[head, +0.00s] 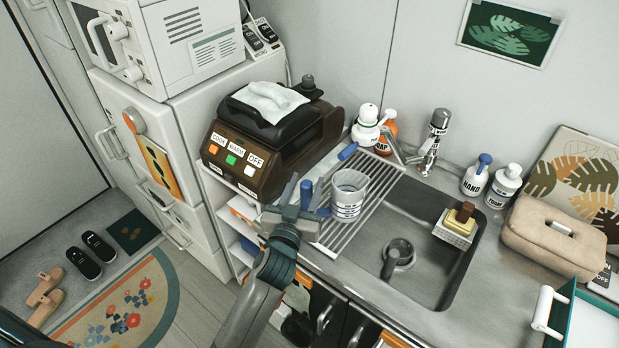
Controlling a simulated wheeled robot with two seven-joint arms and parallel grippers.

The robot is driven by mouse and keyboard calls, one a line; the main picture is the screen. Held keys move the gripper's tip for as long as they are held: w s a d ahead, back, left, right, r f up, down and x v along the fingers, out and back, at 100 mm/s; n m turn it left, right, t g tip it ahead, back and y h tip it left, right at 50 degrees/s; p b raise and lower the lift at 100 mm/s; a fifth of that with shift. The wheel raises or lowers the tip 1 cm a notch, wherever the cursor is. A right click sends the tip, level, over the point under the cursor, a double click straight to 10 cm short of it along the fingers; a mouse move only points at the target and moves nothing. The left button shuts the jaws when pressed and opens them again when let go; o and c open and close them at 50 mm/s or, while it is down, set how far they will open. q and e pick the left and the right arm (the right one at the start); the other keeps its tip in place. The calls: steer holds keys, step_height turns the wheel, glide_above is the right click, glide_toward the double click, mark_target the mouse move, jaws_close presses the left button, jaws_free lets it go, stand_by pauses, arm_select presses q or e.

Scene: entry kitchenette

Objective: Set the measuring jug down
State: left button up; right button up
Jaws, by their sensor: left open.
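The measuring jug (347,205), a clear cup with dark print, stands upright on the slatted drying rack (373,200) at the left side of the sink. My left gripper (309,192) is open just to the left of the jug, close beside it. I cannot tell whether a finger touches the jug. The jug's base is partly hidden by its own wall and my gripper. My right gripper is not in view.
A brown cooker (262,150) with a cloth on top stands behind left. White and orange soap bottles (367,125) and the faucet (430,150) are behind the rack. The sink basin (425,245) is to the right, with a sponge holder (455,228) at its edge.

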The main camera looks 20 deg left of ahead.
arm_select(q)
steer(key=s+b, duration=0.1)
steer(key=s, duration=0.6)
steer(key=shift+s+d+b, duration=0.15)
steer(key=shift+d+b, duration=0.05)
steer(key=shift+b, duration=0.1)
stand_by(0.3)
